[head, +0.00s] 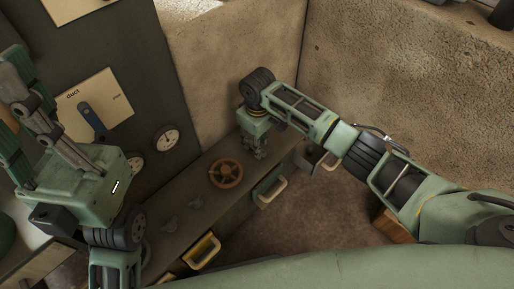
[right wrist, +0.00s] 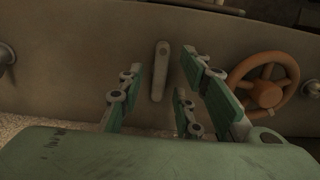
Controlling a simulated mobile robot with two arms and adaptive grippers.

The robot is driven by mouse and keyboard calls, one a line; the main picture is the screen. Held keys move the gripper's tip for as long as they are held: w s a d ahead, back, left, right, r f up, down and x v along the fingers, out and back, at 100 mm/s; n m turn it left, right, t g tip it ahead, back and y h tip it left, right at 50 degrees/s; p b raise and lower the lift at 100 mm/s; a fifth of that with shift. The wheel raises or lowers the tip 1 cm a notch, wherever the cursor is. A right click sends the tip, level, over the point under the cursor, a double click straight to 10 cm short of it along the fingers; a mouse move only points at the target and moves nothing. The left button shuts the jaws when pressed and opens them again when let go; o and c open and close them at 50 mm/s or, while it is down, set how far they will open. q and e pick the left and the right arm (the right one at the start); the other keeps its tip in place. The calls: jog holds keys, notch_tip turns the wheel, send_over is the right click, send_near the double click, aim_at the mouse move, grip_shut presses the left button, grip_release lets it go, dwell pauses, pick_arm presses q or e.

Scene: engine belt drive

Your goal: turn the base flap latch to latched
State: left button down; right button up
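A small grey bar-shaped lever (right wrist: 159,72), which I take for the base flap latch, is on the brown surface in the right wrist view. It stands nearly upright in the picture, tilted slightly. No label shows on it. My right gripper (right wrist: 164,82) is open, with fingers on both sides of the lever and visible gaps between. In the head view my right gripper (head: 256,151) points down over the far end of the brown bench, and hides the lever there. My left gripper (head: 22,105) is at the left, fingers up, open and empty.
An orange handwheel (head: 225,173) lies close to the right gripper; it also shows in the right wrist view (right wrist: 265,92). Drawer handles (head: 272,190) stick out from the bench front. A panel carries a duct lever (head: 92,117) and gauges (head: 167,138). Stone walls stand behind.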

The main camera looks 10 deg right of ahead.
jog(key=shift+f, duration=0.8)
jog(key=shift+c, duration=0.5)
grip_shut()
